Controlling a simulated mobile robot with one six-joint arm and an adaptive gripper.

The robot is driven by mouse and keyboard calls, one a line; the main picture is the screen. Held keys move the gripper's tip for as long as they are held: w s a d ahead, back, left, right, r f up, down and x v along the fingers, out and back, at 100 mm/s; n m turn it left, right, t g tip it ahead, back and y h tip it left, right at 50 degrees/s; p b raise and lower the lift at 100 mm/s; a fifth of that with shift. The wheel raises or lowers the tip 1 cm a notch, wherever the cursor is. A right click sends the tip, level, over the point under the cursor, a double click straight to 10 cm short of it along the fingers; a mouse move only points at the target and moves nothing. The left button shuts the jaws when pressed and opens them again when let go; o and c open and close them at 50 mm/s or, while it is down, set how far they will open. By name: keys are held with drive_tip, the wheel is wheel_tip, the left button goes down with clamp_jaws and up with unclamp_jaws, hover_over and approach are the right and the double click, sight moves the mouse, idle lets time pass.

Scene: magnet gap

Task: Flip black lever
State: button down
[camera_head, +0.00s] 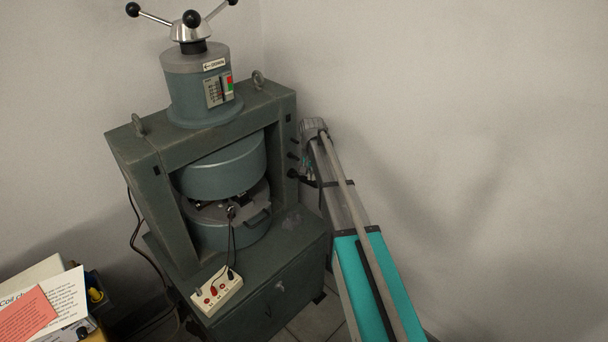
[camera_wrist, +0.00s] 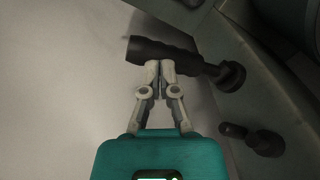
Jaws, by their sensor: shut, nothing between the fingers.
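A black lever (camera_wrist: 185,57) with a thick grip sticks out from the side of the grey-green machine in the wrist view. Its round base (camera_wrist: 231,76) is on the machine's side wall. My gripper (camera_wrist: 160,66) is shut and empty, with its fingertips at the lower edge of the grip. They look close to or touching it; I cannot tell which. A second black lever (camera_wrist: 262,141) stands lower right in the wrist view, apart from my gripper. In the head view, several small black levers (camera_head: 293,174) line the machine's right side, and the fingertips are not clear.
The magnet machine (camera_head: 180,213) stands left of my arm, with a small white box with leads (camera_head: 217,291) on its ledge. Papers (camera_head: 48,305) lie at the lower left. The plain wall (camera_head: 490,130) is on the right, with open room in front.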

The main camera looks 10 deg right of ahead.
sight(311, 182)
drive_tip(key=shift+f+b, duration=1.45)
drive_tip(key=shift+f, duration=0.15)
drive_tip(key=shift+s+d+r+p, duration=0.2)
drive_tip(key=shift+s+r+p, duration=0.05)
drive_tip(key=shift+r+p, duration=1.1)
drive_tip(key=shift+s+d+r+p, duration=0.2)
drive_tip(key=shift+s+r+p, duration=0.1)
drive_tip(key=shift+r+p, duration=1.1)
drive_tip(key=shift+s+d+r+p, duration=0.2)
drive_tip(key=shift+s+r+p, duration=0.05)
drive_tip(key=shift+r+p, duration=1.1)
drive_tip(key=shift+s, duration=0.15)
drive_tip(key=s+r+n+p, duration=0.2)
drive_tip(key=s+r+p, duration=0.2)
drive_tip(key=s, duration=0.9)
drive_tip(key=s+r+n+p, duration=0.2)
drive_tip(key=s+r+p, duration=0.1)
drive_tip(key=s, duration=1.1)
drive_tip(key=shift+s+a+r+n+p, duration=0.2)
drive_tip(key=shift+a+r+n+p, duration=0.15)
drive_tip(key=shift+r+n+p, duration=0.05)
